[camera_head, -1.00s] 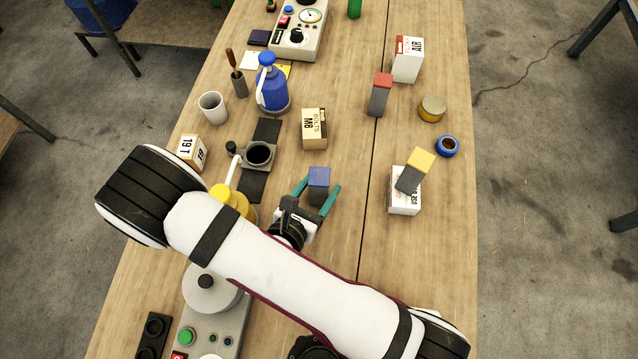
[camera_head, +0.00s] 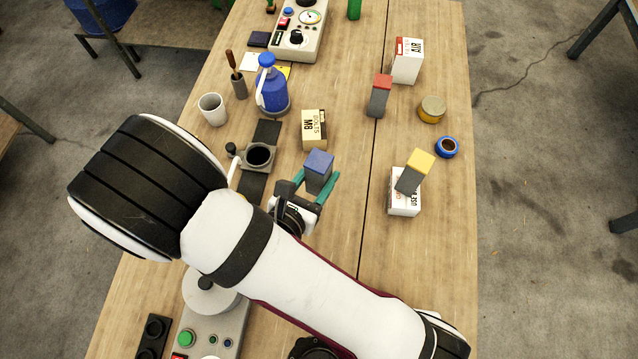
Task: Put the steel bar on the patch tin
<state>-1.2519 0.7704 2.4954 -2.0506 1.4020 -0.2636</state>
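Several dark grey bars with coloured ends are in view; no label tells which is the steel bar. My gripper (camera_head: 316,186) has its teal fingers on either side of the blue-ended bar (camera_head: 319,164) and appears shut on it, holding it over the table; its lower end is partly hidden. A red-ended bar (camera_head: 378,103) stands upright at the back right. A yellow-ended bar (camera_head: 408,182) leans tilted on a white box (camera_head: 404,204). A round tin with a gold side (camera_head: 431,110), likely the patch tin, stands at the right with nothing on it.
A blue ring-shaped item (camera_head: 447,147) lies near the tin. An M8 bolts box (camera_head: 314,129), a blue pump bottle (camera_head: 271,92), a white mug (camera_head: 212,109) and a black-cupped fixture (camera_head: 258,157) stand left and behind. A white box (camera_head: 407,62) stands at the back. The table's right strip is clear.

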